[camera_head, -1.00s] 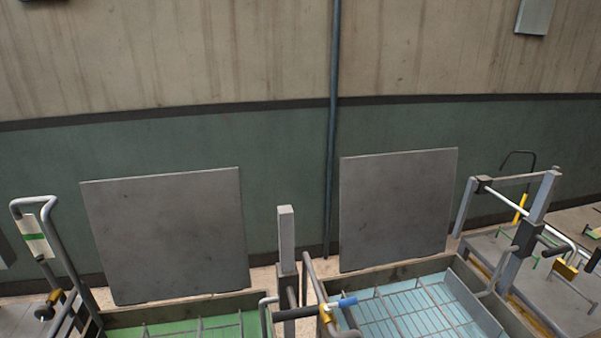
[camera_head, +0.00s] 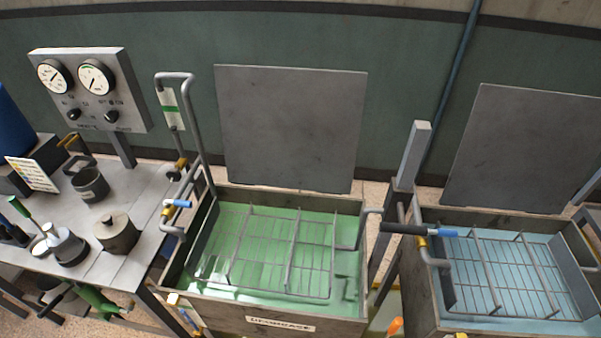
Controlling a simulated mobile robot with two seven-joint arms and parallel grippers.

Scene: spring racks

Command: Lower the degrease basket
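The degrease basket (camera_head: 290,248) is a wire rack in the left tank. It lies at the level of the green liquid, inside the tank (camera_head: 280,323) whose front label reads degrease. The grey lid (camera_head: 290,128) stands open behind the tank. How deep the basket sits is hard to tell. Neither of my grippers shows in the head view.
A second tank (camera_head: 435,316) with blue liquid and its own rack stands to the right, its lid (camera_head: 520,150) open. A grey post (camera_head: 410,160) stands between the tanks. A bench (camera_head: 125,260) with pots and a gauge panel (camera_head: 88,92) is at left.

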